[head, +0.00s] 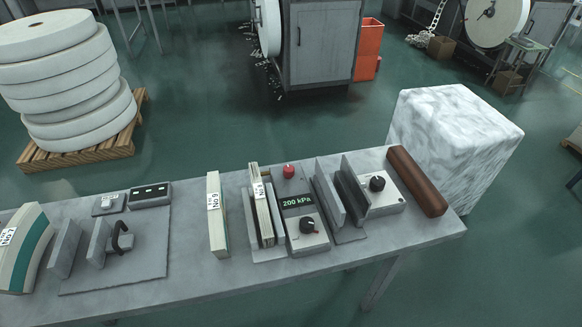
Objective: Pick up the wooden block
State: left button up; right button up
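The wooden block (417,181) is a long dark brown bar with rounded edges. It lies at the right end of the grey table (345,251) in the head view, slanting from the back edge towards the front right. Nothing is on top of it, and its whole upper side shows. Neither of my grippers is in view.
Just left of the block stand a small knob box (384,196) and upright grey plates (328,194). Further left are a control box (301,222) reading 200 kPa and labelled stacks (217,214). A large white wrapped bale (455,135) stands behind the table's right end.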

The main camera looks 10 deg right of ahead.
aim_at(430, 201)
jog(key=z, duration=3)
jog(key=i, duration=0.75)
jog(key=u, duration=2.1)
